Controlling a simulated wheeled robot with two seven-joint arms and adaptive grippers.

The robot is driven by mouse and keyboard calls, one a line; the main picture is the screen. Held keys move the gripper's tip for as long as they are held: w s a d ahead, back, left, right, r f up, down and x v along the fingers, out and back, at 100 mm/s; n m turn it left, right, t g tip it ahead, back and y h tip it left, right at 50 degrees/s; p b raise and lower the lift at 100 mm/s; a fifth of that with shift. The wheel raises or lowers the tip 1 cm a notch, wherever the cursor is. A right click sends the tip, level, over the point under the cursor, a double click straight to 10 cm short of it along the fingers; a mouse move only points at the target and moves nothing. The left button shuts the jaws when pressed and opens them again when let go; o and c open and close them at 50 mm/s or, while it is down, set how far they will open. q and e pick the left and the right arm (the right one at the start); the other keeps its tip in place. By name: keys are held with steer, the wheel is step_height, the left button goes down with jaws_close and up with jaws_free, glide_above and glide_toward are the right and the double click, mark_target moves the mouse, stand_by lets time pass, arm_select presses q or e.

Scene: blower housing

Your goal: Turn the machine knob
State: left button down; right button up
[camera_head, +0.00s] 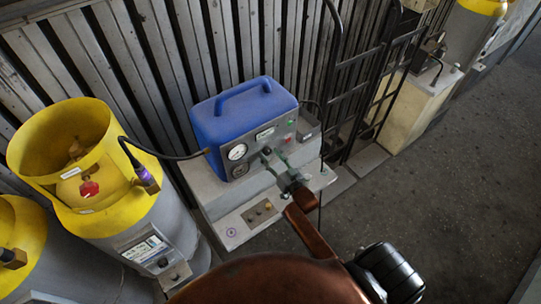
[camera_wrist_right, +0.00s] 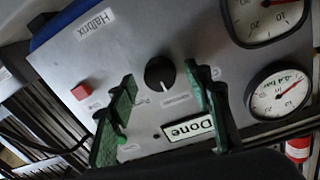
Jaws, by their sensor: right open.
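The machine is a blue-cased unit (camera_head: 240,108) with a grey front panel, standing on a grey cabinet in the head view. Its black round knob (camera_wrist_right: 160,73) has a white pointer line and shows whole in the right wrist view. In the head view the knob (camera_head: 267,150) is small and dark. My right gripper (camera_head: 277,160) is open in front of the panel. In the right wrist view its green-padded fingers (camera_wrist_right: 163,82) stand apart, one on each side of the knob, with visible gaps. Whether they reach its depth I cannot tell. My left gripper is not in view.
A yellow-topped cylinder (camera_head: 62,150) stands left, with a hose to the machine. A black hand truck (camera_head: 375,85) stands right of it. Floor at right is clear.

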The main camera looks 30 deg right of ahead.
steer(key=shift+w, duration=0.2)
steer(key=shift+c, duration=0.2)
steer(key=c, duration=1.1)
